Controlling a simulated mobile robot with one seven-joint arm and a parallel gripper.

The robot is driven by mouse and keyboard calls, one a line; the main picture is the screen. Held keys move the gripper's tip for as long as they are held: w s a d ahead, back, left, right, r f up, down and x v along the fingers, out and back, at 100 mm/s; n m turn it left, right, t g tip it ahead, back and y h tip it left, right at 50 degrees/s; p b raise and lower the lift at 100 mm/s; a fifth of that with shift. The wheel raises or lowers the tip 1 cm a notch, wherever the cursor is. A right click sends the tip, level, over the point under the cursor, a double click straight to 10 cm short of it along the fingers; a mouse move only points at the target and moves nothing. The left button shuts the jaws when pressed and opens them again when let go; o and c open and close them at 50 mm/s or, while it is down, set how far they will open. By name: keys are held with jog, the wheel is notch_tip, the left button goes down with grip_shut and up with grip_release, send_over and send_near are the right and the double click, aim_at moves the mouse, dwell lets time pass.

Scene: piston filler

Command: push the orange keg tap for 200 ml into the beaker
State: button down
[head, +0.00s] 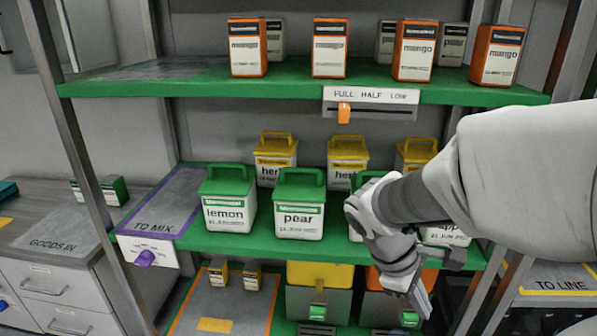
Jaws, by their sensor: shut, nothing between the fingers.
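My gripper (424,306) points down at the lower right, in front of the bottom shelf level. Its fingers are together and hold nothing that shows. Behind it is a grey-fronted container with an orange upper part (376,282) and a small green piece (410,319) low on its front. My gripper and wrist cover part of this container. I cannot tell whether it is the orange keg, or whether the green piece is its tap. I see no beaker. I cannot tell whether the gripper touches anything.
A similar container with a yellow top (320,274) stands to the left. Green-lidded lemon (229,214) and pear (299,220) tubs stand on the middle shelf (259,246) above. A FULL HALF LOW slider (344,113) is on the upper shelf edge. A shelf post (98,200) stands at left.

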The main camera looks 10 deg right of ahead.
aim_at(410, 321)
jog(key=w+d+f+n+h, duration=0.5)
jog(key=d+f+n, duration=0.1)
jog(key=f+n, duration=0.35)
jog(key=w+d+f+n+h, duration=0.5)
jog(key=d+f+n, duration=0.2)
jog(key=f+n, duration=0.3)
notch_tip(410, 321, down, 21)
jog(key=n+t+y+b, duration=0.1)
jog(key=n+t, duration=0.8)
jog(key=n, duration=1.1)
jog(key=shift+s+a+y, duration=0.15)
jog(key=shift+s+y, duration=0.2)
jog(key=shift+y, duration=0.55)
jog(key=shift+n, duration=0.25)
jog(key=w+d+b, duration=0.2)
jog(key=w+b, duration=0.1)
jog(key=w, duration=0.5)
jog(key=shift+w, duration=0.25)
jog(key=shift+w, duration=0.15)
